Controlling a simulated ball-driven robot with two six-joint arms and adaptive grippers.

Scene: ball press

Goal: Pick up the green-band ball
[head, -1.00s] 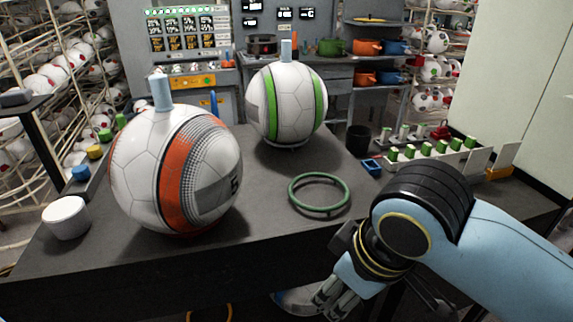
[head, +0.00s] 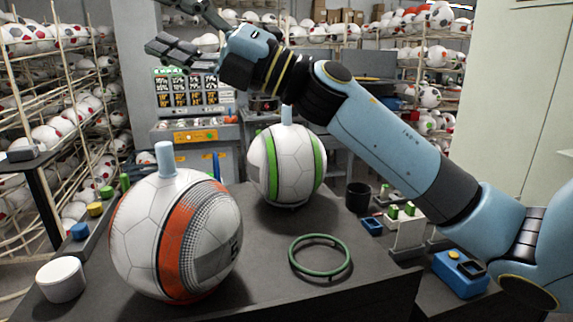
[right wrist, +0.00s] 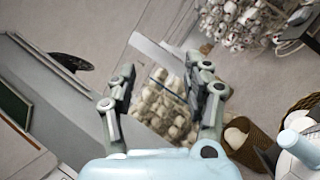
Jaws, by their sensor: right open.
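The green-band ball (head: 287,168) is white with green stripes and a pale blue peg on top. It stands at the back of the dark table (head: 230,290). My right gripper (head: 168,30) is raised in the air, above and to the left of the green-band ball, apart from it. Its fingers also show in the right wrist view (right wrist: 165,85), spread open with nothing between them. My left gripper is not in view.
An orange-band ball (head: 180,240) with a blue peg stands front left. A green ring (head: 320,256) lies on the table's right. A white cup (head: 61,280) sits at the left edge. A black cup (head: 358,197) and blue box (head: 371,226) stand right.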

